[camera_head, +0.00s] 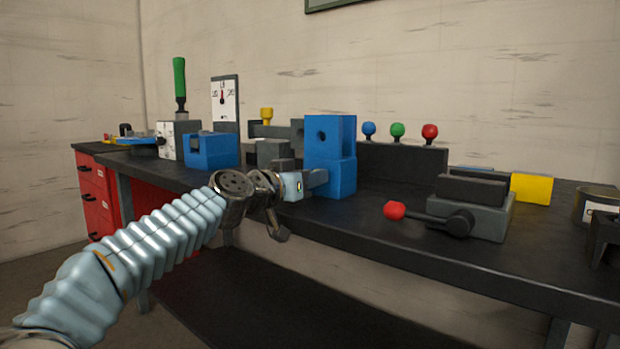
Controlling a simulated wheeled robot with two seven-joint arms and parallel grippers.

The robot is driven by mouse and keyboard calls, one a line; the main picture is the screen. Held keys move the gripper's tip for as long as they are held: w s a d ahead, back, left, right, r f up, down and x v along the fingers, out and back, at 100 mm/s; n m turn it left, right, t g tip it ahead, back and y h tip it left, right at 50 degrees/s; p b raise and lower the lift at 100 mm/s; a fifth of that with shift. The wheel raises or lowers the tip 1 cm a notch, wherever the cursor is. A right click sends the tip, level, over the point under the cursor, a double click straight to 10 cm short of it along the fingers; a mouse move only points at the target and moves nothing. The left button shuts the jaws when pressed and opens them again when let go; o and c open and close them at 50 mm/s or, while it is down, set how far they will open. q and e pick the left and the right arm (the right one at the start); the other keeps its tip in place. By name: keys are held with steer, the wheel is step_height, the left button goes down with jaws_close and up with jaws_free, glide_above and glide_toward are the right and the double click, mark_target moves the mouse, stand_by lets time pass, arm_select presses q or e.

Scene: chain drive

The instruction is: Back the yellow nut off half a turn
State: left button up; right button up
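A small yellow knob-like piece (266,114), which may be the yellow nut, stands on a grey fixture at the back of the bench. My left gripper (285,205) is at the bench's front edge, in front of and lower in the picture than the yellow piece, and apart from it. A pale blue and grey part (293,186) shows at its tip, beside the tall blue block (331,156). I cannot tell whether the fingers are open or hold anything. My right gripper is not in view.
A grey clamp with a red-knobbed lever (394,210) and a yellow block (531,188) are at the right. Blue, green and red knobs (430,133) stand behind. A green-handled tool (180,80) and a gauge (224,103) stand left.

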arm_select(q)
steer(key=o, duration=0.5)
steer(key=shift+c, duration=0.2)
steer(key=b+v, duration=0.4)
steer(key=v, duration=0.9)
steer(key=shift+s+a+b, duration=0.25)
steer(key=shift+s+b, duration=0.1)
steer(key=shift+b, duration=0.05)
